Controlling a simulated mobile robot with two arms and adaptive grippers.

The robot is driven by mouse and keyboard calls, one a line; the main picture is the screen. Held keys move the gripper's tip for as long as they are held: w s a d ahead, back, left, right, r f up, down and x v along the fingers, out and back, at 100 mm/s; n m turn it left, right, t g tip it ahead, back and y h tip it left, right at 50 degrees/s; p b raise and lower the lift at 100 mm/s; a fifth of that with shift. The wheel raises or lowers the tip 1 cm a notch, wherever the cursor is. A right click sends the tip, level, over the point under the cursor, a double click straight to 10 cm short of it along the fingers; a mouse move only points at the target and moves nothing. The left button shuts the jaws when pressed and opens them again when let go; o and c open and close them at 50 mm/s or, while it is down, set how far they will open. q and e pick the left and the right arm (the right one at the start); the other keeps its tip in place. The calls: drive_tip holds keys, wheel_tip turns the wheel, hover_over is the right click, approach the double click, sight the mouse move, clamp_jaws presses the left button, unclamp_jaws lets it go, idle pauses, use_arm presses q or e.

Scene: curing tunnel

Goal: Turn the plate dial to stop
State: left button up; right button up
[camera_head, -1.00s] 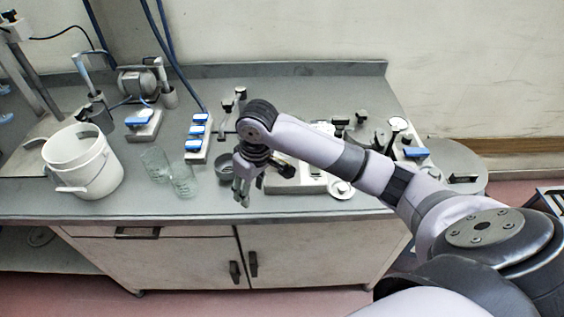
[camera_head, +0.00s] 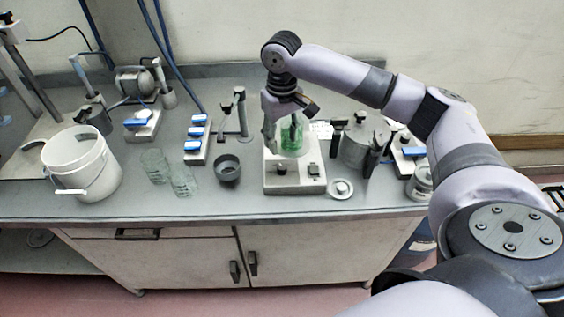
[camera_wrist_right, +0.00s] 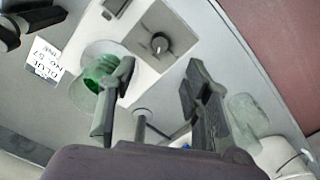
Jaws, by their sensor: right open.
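The pale plate (camera_head: 295,186) stands on the bench in the head view, with a small dark dial (camera_head: 281,168) on its front. The right wrist view shows the dial (camera_wrist_right: 159,43) larger, a dark round knob on a grey panel with a light mark; I cannot read its setting. A glass of green liquid (camera_head: 291,139) stands on the plate. My right gripper (camera_head: 284,140) is above the plate beside the glass, its fingers open and empty. In the right wrist view one finger overlaps the glass (camera_wrist_right: 92,80). The dial is clear of both fingers. My left gripper is out of view.
A lettered card (camera_wrist_right: 45,60) lies behind the plate.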

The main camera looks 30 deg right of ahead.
sight(282, 166)
wheel_tip(282, 166, down, 10)
drive_tip(key=shift+f+p, duration=0.2)
drive_tip(key=shift+p, duration=0.4)
clamp_jaws()
